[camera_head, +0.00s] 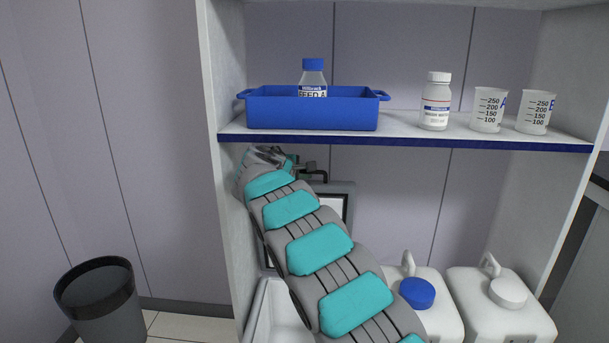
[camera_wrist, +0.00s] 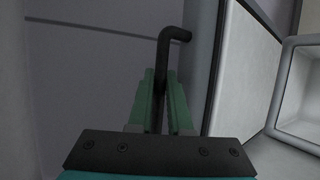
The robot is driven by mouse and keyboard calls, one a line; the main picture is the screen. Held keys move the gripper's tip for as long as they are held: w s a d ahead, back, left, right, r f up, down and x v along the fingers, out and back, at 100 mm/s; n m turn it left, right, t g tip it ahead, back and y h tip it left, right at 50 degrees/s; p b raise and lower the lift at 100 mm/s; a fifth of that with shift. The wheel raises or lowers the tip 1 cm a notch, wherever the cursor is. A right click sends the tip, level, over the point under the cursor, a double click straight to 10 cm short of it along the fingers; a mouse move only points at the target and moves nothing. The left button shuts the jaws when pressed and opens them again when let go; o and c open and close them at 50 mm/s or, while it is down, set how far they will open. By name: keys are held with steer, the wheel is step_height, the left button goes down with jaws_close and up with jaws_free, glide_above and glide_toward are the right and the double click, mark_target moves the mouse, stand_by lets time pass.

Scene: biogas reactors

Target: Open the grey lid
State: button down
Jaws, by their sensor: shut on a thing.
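My gripper (camera_wrist: 160,78) has its two green fingers closed around a black bent bar (camera_wrist: 178,34) in the wrist view. The bar rises between the fingers and bends to the right at its top. In the head view my arm reaches under the blue-edged shelf, and a black bent bar (camera_head: 321,175) shows beside the hand. The fingers are mostly hidden there.
Above my arm, the shelf (camera_head: 400,137) holds a blue tray (camera_head: 312,110) with a bottle (camera_head: 313,78), a white bottle (camera_head: 436,102) and two beakers (camera_head: 489,110). Two white canisters (camera_head: 510,325) stand at the lower right. A dark bin (camera_head: 100,305) stands at the left.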

steer(key=shift+w, duration=0.25)
stand_by(0.3)
steer(key=c, duration=1.1)
jaws_free()
steer(key=shift+s+a+r, duration=0.25)
steer(key=shift+s+a, duration=0.05)
steer(key=shift+s, duration=0.2)
steer(key=shift+s+a+r+b, duration=0.1)
steer(key=shift+s+a+b, duration=0.35)
steer(key=shift+s+a, duration=1.1)
steer(key=shift+s+a+r+b, duration=0.15)
steer(key=shift+s+a+b, duration=0.4)
steer(key=shift+s, duration=1.85)
steer(key=shift+s+a+r+b, duration=0.1)
steer(key=shift+s+a+b, duration=0.2)
steer(key=shift+s+a, duration=1.3)
steer(key=shift+s+d, duration=0.35)
steer(key=shift+d, duration=0.05)
